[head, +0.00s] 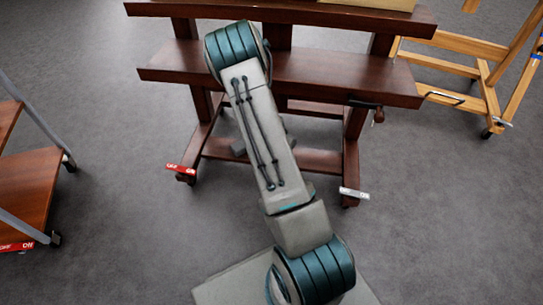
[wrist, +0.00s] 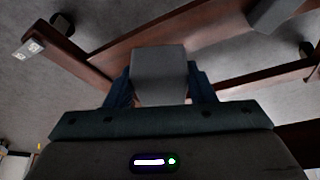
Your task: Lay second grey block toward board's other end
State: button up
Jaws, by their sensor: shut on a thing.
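In the wrist view my gripper (wrist: 160,88) is shut on a plain grey block (wrist: 160,72), held between its two dark blue fingers. A second grey block-like shape (wrist: 274,12) shows at the top right, cut by the frame edge, close to or over a dark brown board (wrist: 135,38). That board runs diagonally behind the held block. I cannot tell whether the held block touches it. In the head view my arm hides the gripper and the held block; the low brown board (head: 315,157) of the wooden stand shows partly behind the arm.
The dark wooden stand (head: 330,75) has upper shelves above the low board and wheeled feet with red and white tags. A lighter wooden easel (head: 470,70) stands at the right. A wooden cart (head: 25,190) is at the left. Grey floor is free between them.

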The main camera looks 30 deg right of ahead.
jog(key=s+d+f+m+g, duration=0.2)
jog(key=s+d+f+m, duration=0.2)
jog(key=s+d+f, duration=0.25)
jog(key=shift+m+h, duration=0.3)
jog(key=w+d+f+b, duration=0.1)
jog(key=w+f, duration=0.1)
jog(key=w, duration=0.1)
jog(key=w+d+f+b, duration=0.2)
jog(key=w, duration=0.2)
jog(key=w+d+f+b, duration=0.2)
jog(key=w, duration=0.2)
jog(key=shift+d+f, duration=0.15)
jog(key=shift+f, duration=0.1)
jog(key=shift+f+b, duration=1.2)
jog(key=shift+f, duration=0.7)
jog(key=shift+f, duration=0.15)
jog(key=o, duration=0.9)
jog(key=shift+o, duration=0.2)
